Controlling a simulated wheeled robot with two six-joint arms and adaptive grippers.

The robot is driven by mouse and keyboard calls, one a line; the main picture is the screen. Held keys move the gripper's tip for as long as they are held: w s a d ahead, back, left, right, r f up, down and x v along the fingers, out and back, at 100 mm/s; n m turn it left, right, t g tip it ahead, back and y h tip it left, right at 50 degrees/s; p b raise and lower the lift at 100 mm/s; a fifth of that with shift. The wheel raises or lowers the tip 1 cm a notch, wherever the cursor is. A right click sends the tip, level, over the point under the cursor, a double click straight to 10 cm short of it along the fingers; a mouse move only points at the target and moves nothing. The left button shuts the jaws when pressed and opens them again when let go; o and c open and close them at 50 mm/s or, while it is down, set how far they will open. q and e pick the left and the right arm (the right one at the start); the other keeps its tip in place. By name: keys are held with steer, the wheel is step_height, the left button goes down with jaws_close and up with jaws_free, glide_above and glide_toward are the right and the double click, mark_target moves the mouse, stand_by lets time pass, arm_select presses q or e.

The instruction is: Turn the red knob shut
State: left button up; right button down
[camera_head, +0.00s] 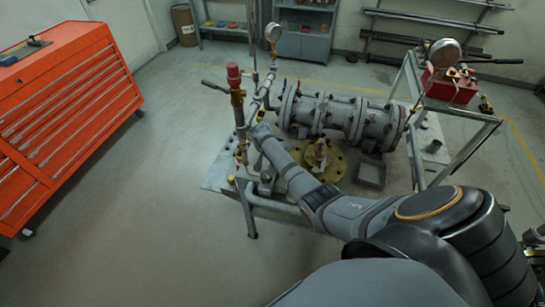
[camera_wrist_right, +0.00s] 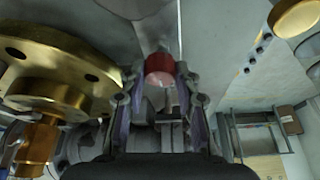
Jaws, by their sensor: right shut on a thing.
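The red knob (camera_wrist_right: 160,66) shows in the right wrist view, between the two fingertips of my right gripper (camera_wrist_right: 160,78). The fingers are closed in on its sides, and the gripper is shut on it. In the head view my right arm reaches from the lower right to the pipework left of the grey flanged valve body (camera_head: 335,118). The knob and fingertips cannot be made out there. A red-topped brass fitting (camera_head: 234,78) stands upright just left of the arm's end; I cannot tell whether it belongs to the held knob. My left gripper is not in view.
A large brass flange (camera_wrist_right: 62,72) lies close left of the gripper in the wrist view. A pressure gauge (camera_head: 273,33) rises behind the pipes. A metal frame (camera_head: 462,152) stands right, and a red tool chest (camera_head: 65,110) far left. Floor between chest and rig is clear.

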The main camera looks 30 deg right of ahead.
steer(key=c, duration=1)
jaws_free()
steer(key=v, duration=1.2)
